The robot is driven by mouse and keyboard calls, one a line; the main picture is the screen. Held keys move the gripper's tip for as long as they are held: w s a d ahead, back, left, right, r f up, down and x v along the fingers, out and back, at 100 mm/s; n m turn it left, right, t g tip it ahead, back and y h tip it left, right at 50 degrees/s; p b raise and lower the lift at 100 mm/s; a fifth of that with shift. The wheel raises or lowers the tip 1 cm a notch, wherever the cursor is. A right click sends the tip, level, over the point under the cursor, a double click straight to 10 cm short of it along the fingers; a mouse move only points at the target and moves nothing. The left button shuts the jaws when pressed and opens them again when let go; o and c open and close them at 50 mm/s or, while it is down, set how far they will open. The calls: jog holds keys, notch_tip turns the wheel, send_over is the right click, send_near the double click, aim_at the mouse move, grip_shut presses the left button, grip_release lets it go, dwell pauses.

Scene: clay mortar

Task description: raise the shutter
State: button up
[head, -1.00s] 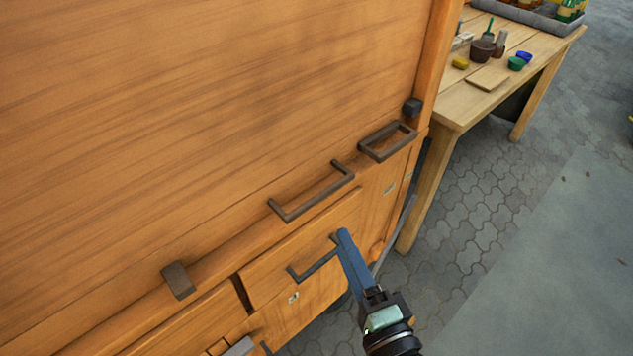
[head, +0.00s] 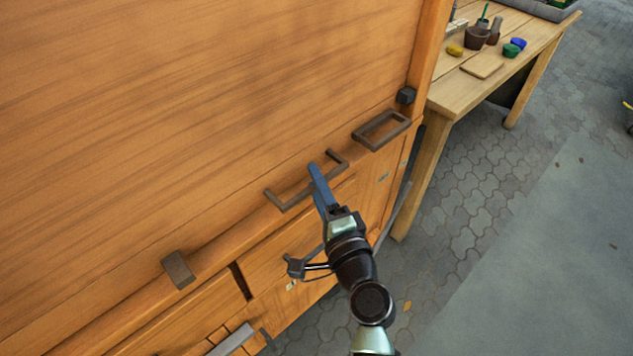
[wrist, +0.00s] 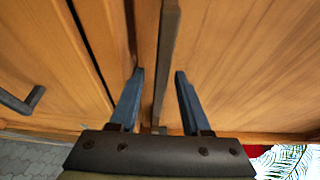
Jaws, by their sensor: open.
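The shutter (head: 230,90) is a large wooden panel, down, filling the upper left of the head view. A dark bracket-shaped handle (head: 292,203) sits along its lower edge. My gripper (head: 314,167) is at the middle of this handle, with its blue fingers open. In the wrist view, the dark handle bar (wrist: 166,60) runs between the two open fingers (wrist: 159,73), with a gap on each side. The head view shows the fingers nearly in line, and they hide part of the bar.
A dark rectangular frame (head: 391,136) is fixed right of the handle. Dark blocks (head: 178,269) (head: 406,95) sit at both ends of the lower edge. Drawers lie below. A wooden table (head: 465,90) with pots stands at the right, with open paving in front.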

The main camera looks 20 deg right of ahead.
jog(key=shift+w, duration=0.1)
grip_shut()
dwell(1.4)
